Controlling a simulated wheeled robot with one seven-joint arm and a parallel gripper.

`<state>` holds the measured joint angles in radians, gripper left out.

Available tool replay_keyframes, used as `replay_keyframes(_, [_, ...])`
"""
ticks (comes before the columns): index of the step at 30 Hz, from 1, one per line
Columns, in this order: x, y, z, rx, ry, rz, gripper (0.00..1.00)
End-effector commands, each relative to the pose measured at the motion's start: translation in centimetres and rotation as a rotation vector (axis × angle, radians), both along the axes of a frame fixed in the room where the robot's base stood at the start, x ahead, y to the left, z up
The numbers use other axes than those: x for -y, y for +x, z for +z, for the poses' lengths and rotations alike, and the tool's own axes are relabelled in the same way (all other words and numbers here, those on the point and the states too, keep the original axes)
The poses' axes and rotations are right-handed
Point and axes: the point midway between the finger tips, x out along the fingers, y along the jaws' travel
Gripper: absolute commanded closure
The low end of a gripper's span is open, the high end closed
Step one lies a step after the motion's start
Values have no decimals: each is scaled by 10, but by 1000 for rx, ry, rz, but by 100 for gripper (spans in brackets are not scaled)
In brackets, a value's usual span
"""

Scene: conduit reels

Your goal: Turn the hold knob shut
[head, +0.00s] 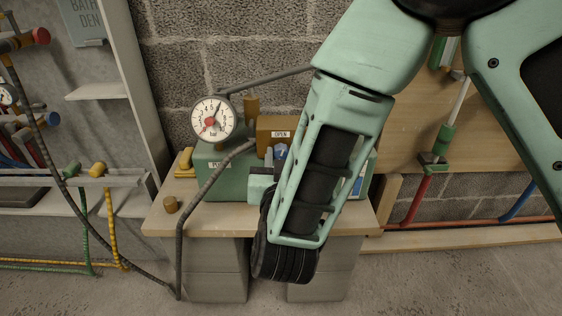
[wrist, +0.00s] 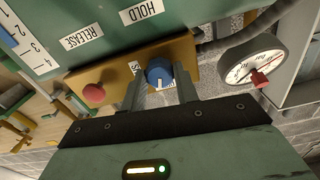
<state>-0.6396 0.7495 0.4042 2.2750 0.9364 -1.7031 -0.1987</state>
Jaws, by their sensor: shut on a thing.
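The blue hold knob (wrist: 158,70) sits on a brass-coloured block (wrist: 120,75) below the HOLD label (wrist: 142,10) in the wrist view. A white mark on the knob points toward my gripper body. My gripper (wrist: 158,84) has a finger on each side of the knob and is shut on it. A label on the block, partly hidden by a finger, starts with "S". In the head view the knob (head: 281,151) shows below the OPEN label (head: 281,134), partly covered by my arm.
A red knob (wrist: 94,95) sits by the RELEASE label (wrist: 83,36) on the green housing. A round pressure gauge (head: 213,118) stands left of the block, with a hose running past it.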

Motion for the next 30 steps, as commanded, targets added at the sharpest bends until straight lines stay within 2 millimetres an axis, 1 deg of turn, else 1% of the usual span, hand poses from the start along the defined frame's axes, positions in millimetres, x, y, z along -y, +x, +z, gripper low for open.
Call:
replay_keyframes(6, [0, -1, -3, 6, 207, 1, 93])
replay_keyframes(30, [0, -1, -5, 31, 957, 1, 93])
